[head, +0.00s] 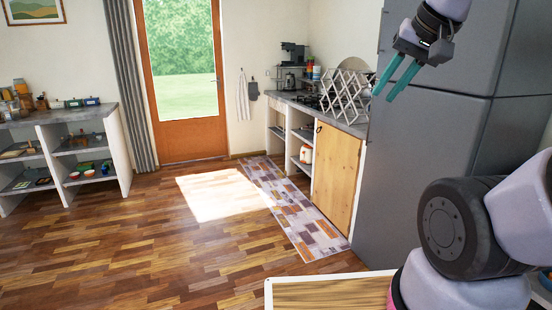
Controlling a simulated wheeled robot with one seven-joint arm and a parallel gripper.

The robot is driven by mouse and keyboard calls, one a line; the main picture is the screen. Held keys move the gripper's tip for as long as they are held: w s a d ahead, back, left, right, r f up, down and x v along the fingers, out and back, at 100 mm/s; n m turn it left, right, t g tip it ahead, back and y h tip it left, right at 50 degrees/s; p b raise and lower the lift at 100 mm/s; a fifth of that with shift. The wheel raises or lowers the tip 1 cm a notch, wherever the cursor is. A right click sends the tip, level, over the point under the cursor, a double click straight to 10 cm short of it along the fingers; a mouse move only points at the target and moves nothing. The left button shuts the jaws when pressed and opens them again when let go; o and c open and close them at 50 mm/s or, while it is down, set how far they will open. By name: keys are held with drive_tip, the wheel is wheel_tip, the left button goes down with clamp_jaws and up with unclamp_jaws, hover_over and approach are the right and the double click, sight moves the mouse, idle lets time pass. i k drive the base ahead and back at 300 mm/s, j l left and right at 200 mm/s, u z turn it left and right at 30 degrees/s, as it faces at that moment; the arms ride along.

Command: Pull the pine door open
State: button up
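The pine door (335,173) is a light wood cabinet door at the near end of the masonry counter (317,115), on the right. It looks shut. A small dark handle or knob (318,129) shows near its upper left corner. My gripper (391,84) is high on the right, in front of the grey fridge, with two teal fingers pointing down and left. The fingers are apart with nothing between them. It is up and to the right of the pine door in the picture and not touching it.
The grey fridge (437,165) stands right beside the pine door. A patterned rug (290,207) lies before the counter. A white folding rack (345,97) stands on the counter. A wooden-topped surface (335,293) is at the near edge. The wood floor (150,245) is clear.

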sight(337, 151)
drive_tip(key=i+j, duration=0.1)
drive_tip(key=i, duration=3.75)
drive_tip(key=i+l+z, duration=0.05)
drive_tip(key=l, duration=0.05)
